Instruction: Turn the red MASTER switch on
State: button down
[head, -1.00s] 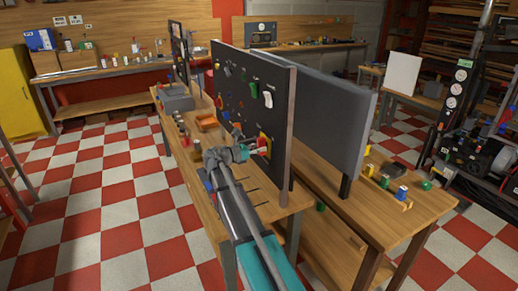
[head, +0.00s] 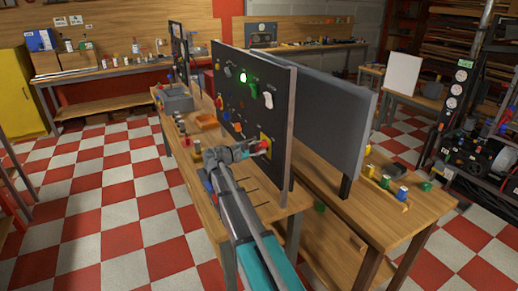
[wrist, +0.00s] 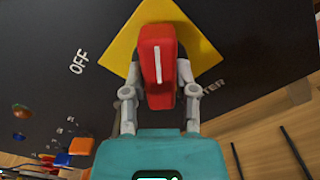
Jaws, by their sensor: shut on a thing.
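The red MASTER switch (wrist: 158,60) is a red handle with a white line, on a yellow square plate (wrist: 203,38) on a dark panel. In the wrist view its handle points nearly straight up and down, with "OFF" lettered to its left. The label at right is partly hidden; only "TER" reads. My gripper (wrist: 160,95) has a finger on each side of the handle and is shut on it. In the head view my gripper (head: 250,150) reaches the yellow plate at the panel's lower right. A green lamp (head: 243,77) glows on the panel.
The dark panel (head: 262,105) stands upright on a wooden bench and carries a white switch (head: 267,99) and several other controls. An orange tray (head: 207,121) and small parts lie on the bench left of it. A grey board (head: 330,120) stands behind.

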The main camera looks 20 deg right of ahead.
dwell(0.3)
jog(key=shift+c, duration=2)
grip_release()
jog(key=a, duration=1.2)
jog(key=shift+s, duration=0.2)
